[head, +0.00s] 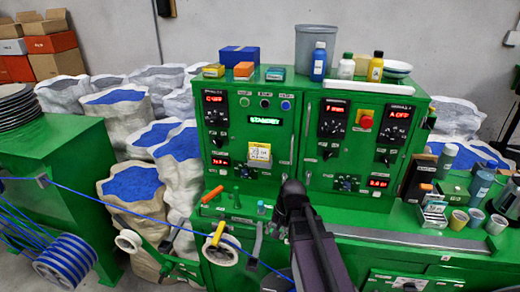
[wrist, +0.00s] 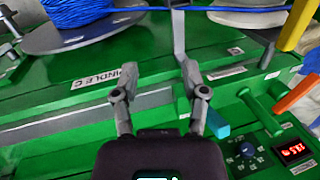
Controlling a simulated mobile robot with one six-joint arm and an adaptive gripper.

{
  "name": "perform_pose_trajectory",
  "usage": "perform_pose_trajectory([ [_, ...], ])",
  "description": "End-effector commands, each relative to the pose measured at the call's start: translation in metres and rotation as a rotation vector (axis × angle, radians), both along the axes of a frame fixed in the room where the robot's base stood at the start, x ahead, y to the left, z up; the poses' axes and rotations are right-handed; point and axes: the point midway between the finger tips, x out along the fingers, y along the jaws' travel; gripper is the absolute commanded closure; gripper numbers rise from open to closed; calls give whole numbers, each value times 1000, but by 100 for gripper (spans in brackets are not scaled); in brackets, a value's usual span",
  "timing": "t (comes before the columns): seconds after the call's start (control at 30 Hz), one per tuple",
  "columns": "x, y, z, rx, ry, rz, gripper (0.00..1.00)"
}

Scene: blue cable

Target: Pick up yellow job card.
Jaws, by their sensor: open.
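The yellow job card (head: 260,152) is a small yellow-edged card with a white printed face. It stands upright against the front of the green control cabinet, below the green-lit display, in the head view. It does not show in the wrist view. My gripper (wrist: 157,68) is open and empty, its two fingers spread over the green bench. In the head view my dark arm reaches in from the bottom, with its upper end right of and below the card. The fingertips are hard to make out there.
A blue cable (head: 105,207) runs across the front to a grey upright guide (wrist: 179,35) by my fingers. Bottles and boxes line the cabinet top. Cups (head: 458,219) and bottles crowd the right.

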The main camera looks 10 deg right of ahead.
Motion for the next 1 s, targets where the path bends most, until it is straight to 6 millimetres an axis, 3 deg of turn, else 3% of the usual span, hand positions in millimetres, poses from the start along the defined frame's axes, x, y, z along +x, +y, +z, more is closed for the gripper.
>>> perform_pose_trajectory([
  [0.03, 13, -3, 17, 42, 5, -73, 43],
  [0.37, 76, -20, 85, 353, 86, -574, 43],
  [0.7, 139, -56, 166, 703, 267, -1049, 43],
  [1.0, 177, -92, 223, 951, 454, -1331, 43],
])
